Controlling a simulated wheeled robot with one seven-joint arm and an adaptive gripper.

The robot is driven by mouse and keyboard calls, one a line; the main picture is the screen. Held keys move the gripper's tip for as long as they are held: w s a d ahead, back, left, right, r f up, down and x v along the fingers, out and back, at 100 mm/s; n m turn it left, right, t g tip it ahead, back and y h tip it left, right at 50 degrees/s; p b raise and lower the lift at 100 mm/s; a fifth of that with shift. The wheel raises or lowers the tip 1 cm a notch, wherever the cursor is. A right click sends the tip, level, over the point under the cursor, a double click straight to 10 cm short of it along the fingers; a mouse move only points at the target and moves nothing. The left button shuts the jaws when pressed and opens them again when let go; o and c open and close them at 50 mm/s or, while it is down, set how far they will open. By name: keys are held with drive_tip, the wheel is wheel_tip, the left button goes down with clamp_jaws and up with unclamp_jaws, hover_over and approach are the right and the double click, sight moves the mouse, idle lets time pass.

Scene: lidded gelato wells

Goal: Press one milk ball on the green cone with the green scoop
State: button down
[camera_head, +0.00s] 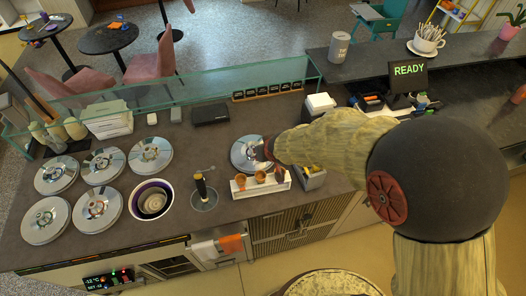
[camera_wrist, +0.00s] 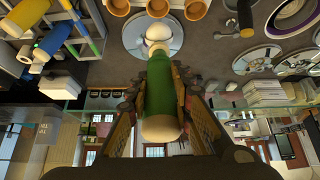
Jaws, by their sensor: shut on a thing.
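My gripper (camera_wrist: 160,88) is shut on the green scoop (camera_wrist: 160,95), around its green handle. The scoop points away from my wrist, and its pale round end (camera_wrist: 158,35) lies over a round metal lid (camera_wrist: 138,34) in the wrist view. I cannot tell whether that whiteness is milk or the scoop's bowl. In the head view my gripper (camera_head: 266,150) is by the same lid (camera_head: 242,153), just behind the white cone rack (camera_head: 262,192). Several brown cones (camera_head: 260,177) stand in the rack, and one shows in the wrist view (camera_wrist: 157,7). I cannot make out which is the green cone.
Several metal lids (camera_head: 102,166) cover wells at the left. Other scoops with yellow and blue handles (camera_wrist: 47,44) sit beside the rack. A glass guard (camera_head: 170,90) runs along the counter's back.

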drive_tip(key=shift+s+d+f+b, duration=0.1)
drive_tip(key=shift+s+f+b, duration=0.2)
drive_tip(key=shift+b, duration=1.15)
drive_tip(key=s+f+t+b, duration=0.1)
drive_tip(key=b, duration=0.5)
drive_tip(key=f+t+b, duration=0.1)
drive_tip(key=b, duration=0.5)
drive_tip(key=shift+s+d+y, duration=0.3)
drive_tip(key=shift+s+y, duration=0.1)
drive_tip(key=shift+s+f+b, duration=0.2)
drive_tip(key=shift+b, duration=0.9)
drive_tip(key=b, duration=0.3)
drive_tip(key=s+f+t+b, duration=0.1)
drive_tip(key=b, duration=0.2)
drive_tip(key=shift+d+t+y+b, duration=0.25)
drive_tip(key=shift+t+y+b, duration=0.05)
drive_tip(key=shift+b, duration=0.05)
drive_tip(key=s+f+t+b, duration=0.1)
drive_tip(key=b, duration=0.8)
drive_tip(key=s+d+f+t+y+b, duration=0.1)
drive_tip(key=t+b, duration=0.1)
drive_tip(key=b, duration=0.8)
drive_tip(key=shift+s+f, duration=0.3)
drive_tip(key=shift+s, duration=0.05)
drive_tip(key=shift+r+b, duration=0.1)
drive_tip(key=shift+b, duration=0.3)
drive_tip(key=shift+r+p, duration=1.05)
drive_tip(key=shift+r, duration=0.4)
drive_tip(key=shift+a+r, duration=0.1)
drive_tip(key=shift+r, duration=0.05)
